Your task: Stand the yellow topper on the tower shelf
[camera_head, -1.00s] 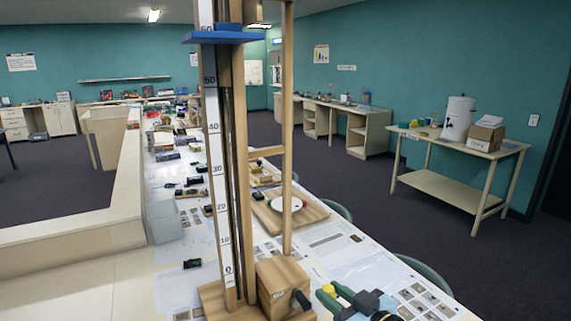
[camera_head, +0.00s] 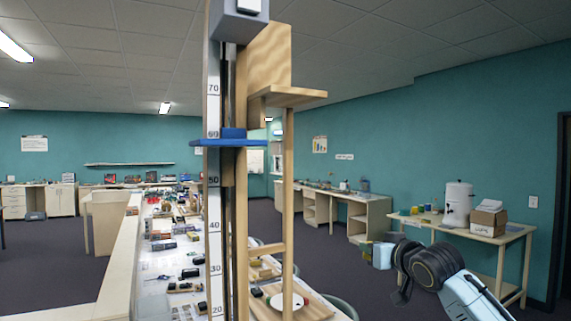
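The tower stands upright in the middle with a numbered white scale (camera_head: 214,185). A small wooden shelf (camera_head: 300,97) sticks out to the right near its top, above a post, with a wooden block behind it; no topper shows on the shelf. A blue platform (camera_head: 228,142) sits lower, near the 60 mark. The yellow topper is not visible now. My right arm comes in from the lower right, with dark joints and pale blue links; I cannot make out its fingers. My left gripper is out of view.
A grey-blue box (camera_head: 237,20) caps the tower. The long worktable (camera_head: 150,290) behind it carries many small parts. A side table (camera_head: 515,232) with a white container (camera_head: 458,203) and a cardboard box (camera_head: 488,220) stands at the right wall.

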